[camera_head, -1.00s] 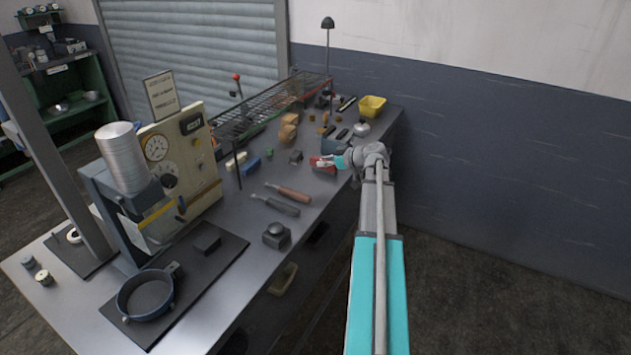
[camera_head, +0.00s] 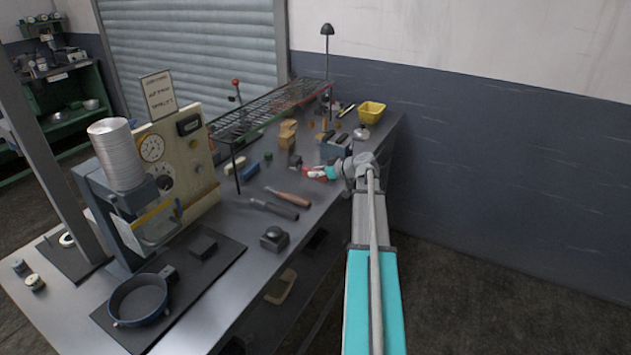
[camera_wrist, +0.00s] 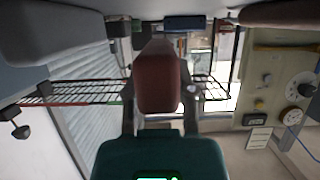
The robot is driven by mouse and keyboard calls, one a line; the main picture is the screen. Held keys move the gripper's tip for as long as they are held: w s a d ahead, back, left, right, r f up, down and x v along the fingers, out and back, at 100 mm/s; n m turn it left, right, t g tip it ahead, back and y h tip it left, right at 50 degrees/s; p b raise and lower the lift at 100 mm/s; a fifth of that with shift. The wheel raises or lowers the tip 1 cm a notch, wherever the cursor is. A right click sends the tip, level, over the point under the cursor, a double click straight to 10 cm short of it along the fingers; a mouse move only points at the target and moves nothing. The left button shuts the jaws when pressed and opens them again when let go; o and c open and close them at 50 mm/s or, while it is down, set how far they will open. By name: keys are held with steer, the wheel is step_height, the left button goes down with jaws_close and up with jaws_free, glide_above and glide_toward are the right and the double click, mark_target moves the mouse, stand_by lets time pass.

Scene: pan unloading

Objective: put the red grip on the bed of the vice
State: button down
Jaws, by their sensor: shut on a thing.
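The red grip (camera_head: 312,174) is at my gripper (camera_head: 322,173) in the head view, over the right part of the bench. In the wrist view the red grip (camera_wrist: 157,80) fills the space between the two fingers of my gripper (camera_wrist: 160,100), which is shut on it. A blue-grey block that looks like the vice (camera_head: 335,147) stands just behind my gripper, close to it. A large grey body (camera_wrist: 50,38) at the upper left of the wrist view may be the same vice. Its bed cannot be made out clearly.
A wire rack (camera_head: 255,115) runs along the back of the bench. A yellow bin (camera_head: 372,112) stands at the far right. Bare bench lies around the tools.

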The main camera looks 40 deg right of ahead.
mark_target(316, 179)
steer(key=shift+w+f+b, duration=0.1)
steer(key=shift+f+b, duration=1)
steer(key=shift+f, duration=0.35)
steer(key=shift+f, duration=0.2)
steer(key=shift+c, duration=2.2)
jaws_free()
steer(key=p+v, duration=0.5)
steer(key=v, duration=0.9)
steer(key=shift+r, duration=0.1)
